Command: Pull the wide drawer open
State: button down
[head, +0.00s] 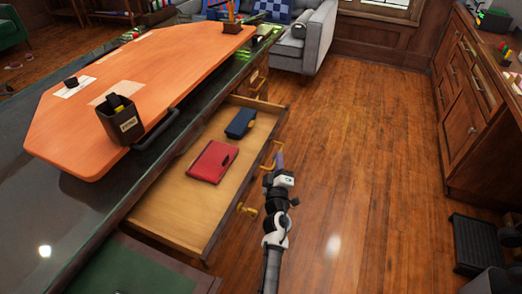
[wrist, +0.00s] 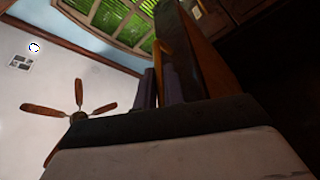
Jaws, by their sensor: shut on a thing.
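The wide drawer (head: 165,213) stands pulled out from under the dark desk top in the head view. It holds a red folder or book (head: 212,161) and a dark blue case (head: 240,123). Its front carries two brass handles, a near one (head: 247,209) and a far one (head: 271,153). My gripper (head: 278,160) is at the far handle, shut on it. In the wrist view my fingers (wrist: 160,88) close around the brass handle (wrist: 163,62) beside the wooden drawer front (wrist: 204,62). The exact finger contact is partly hidden.
An orange board (head: 140,75) with a dark pen cup (head: 121,120) lies on the desk. Wood cabinets (head: 468,100) line the right side, with a black step-like object (head: 476,243) below. A grey sofa (head: 312,40) stands behind. The wood floor (head: 350,150) between is clear.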

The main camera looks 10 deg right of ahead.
jog(key=shift+s+d+p, duration=0.2)
jog(key=shift+s+d, duration=0.2)
jog(key=shift+d, duration=0.2)
jog(key=shift+s+d+p, duration=0.2)
jog(key=shift+s+d, duration=0.15)
jog(key=shift+d, duration=0.2)
jog(key=c, duration=1.5)
grip_release()
jog(key=shift+a+f, duration=0.1)
jog(key=shift+a, duration=0.1)
